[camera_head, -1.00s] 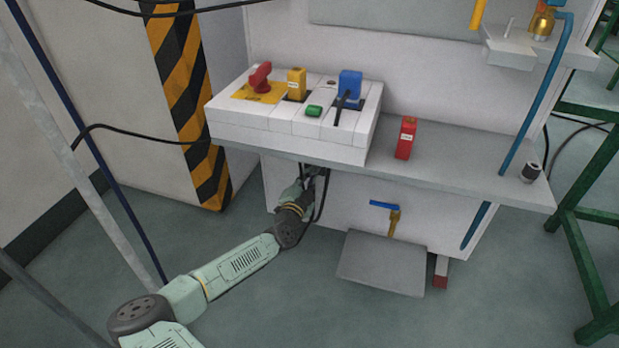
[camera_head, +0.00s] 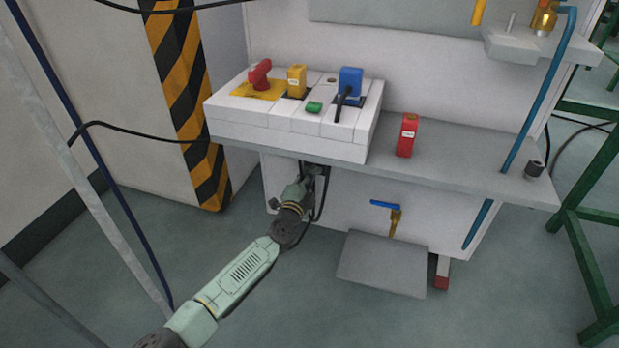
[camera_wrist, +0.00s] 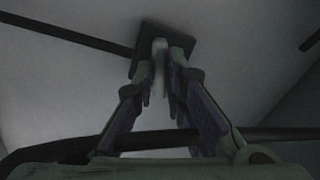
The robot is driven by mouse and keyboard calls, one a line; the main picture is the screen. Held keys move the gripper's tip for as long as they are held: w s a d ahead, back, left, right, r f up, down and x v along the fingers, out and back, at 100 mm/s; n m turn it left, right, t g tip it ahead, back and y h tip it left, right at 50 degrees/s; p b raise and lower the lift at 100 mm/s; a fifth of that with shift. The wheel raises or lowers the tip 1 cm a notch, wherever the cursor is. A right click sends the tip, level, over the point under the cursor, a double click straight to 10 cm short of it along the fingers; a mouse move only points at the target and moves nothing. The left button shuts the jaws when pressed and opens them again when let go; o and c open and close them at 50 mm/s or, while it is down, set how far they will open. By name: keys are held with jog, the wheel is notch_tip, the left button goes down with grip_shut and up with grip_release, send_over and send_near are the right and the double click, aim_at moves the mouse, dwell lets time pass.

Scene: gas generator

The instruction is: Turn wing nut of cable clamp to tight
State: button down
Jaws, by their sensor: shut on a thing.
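My gripper (camera_head: 316,174) is under the grey shelf in the head view, against the white cabinet front, and small and partly hidden there. In the wrist view my gripper (camera_wrist: 164,72) has its two fingers closed in on a narrow pale piece (camera_wrist: 159,52), which appears to be the wing nut. The piece stands in front of a dark square block (camera_wrist: 148,37), which looks like the cable clamp. The fingers cover much of the piece, so its turn angle cannot be told. The wrist view is dim.
The grey shelf (camera_head: 470,184) overhangs my gripper and carries a white switch panel (camera_head: 285,125) and a red block (camera_head: 407,135). A blue-handled valve (camera_head: 387,206) and a grey plate (camera_head: 385,263) are to the right. A dark cable (camera_wrist: 65,32) runs near the block.

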jog(key=shift+m+p, duration=0.3)
jog(key=shift+m, duration=1.5)
jog(key=c, duration=1.6)
grip_release()
jog(key=shift+c, duration=0.2)
jog(key=v, duration=0.7)
jog(key=shift+s, duration=0.25)
jog(key=shift+a, duration=0.1)
